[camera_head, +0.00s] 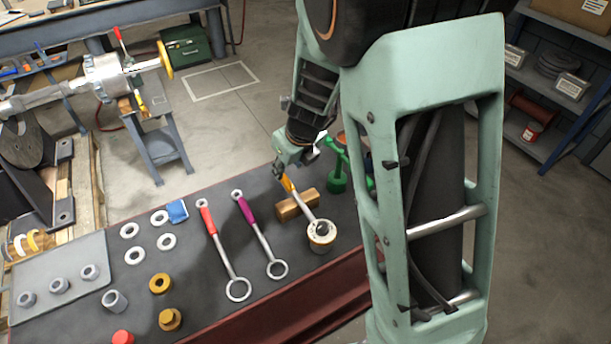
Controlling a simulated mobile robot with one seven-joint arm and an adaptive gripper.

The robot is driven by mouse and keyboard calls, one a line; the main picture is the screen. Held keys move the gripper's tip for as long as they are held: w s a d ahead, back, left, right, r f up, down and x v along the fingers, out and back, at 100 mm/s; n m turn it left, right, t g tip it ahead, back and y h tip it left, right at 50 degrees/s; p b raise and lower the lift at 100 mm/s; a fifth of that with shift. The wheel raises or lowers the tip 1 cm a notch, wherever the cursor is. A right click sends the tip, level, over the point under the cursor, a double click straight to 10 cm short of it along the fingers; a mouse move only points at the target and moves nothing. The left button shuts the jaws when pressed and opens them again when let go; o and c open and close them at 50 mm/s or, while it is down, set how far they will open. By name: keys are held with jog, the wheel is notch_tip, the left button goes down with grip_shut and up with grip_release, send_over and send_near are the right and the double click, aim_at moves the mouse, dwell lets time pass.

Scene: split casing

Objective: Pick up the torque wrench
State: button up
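Three ring-ended wrenches are on the dark bench top, and I cannot tell by label which is the torque wrench. The yellow-orange-handled wrench (304,207) rests tilted over a wooden block (291,207), its ring end at a round tan piece (321,237). The red-handled wrench (222,252) and the purple-handled wrench (258,235) lie side by side to its left. My gripper (280,172) points down at the upper end of the yellow-orange handle. Its fingers are small and partly hidden, so I cannot tell whether they hold the handle.
Pale washers (131,230), a blue item (177,211), brass parts (170,319) and a grey tray (58,268) with several nuts are at left. Green fittings (337,183) stand just right of my gripper. My own arm covers the bench's right side.

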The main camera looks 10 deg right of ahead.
aim_at(287, 180)
jog(key=shift+s+d+f+m, duration=0.2)
jog(key=shift+s+f+m, duration=0.15)
jog(key=shift+m, duration=0.25)
jog(key=shift+f+g, duration=0.3)
jog(key=shift+f, duration=0.1)
jog(key=shift+m, duration=0.3)
jog(key=b+x, duration=0.2)
jog(key=x, duration=0.3)
jog(key=shift+r, duration=0.1)
jog(key=shift+w+b+x, duration=0.25)
jog(key=shift+b+x, duration=0.2)
jog(key=shift+x, duration=0.9)
jog(key=shift+w+b+x, duration=0.25)
jog(key=shift+b+x, duration=0.15)
jog(key=shift+x, duration=1)
jog(key=shift+r, duration=0.2)
jog(key=shift+c, duration=0.7)
grip_shut()
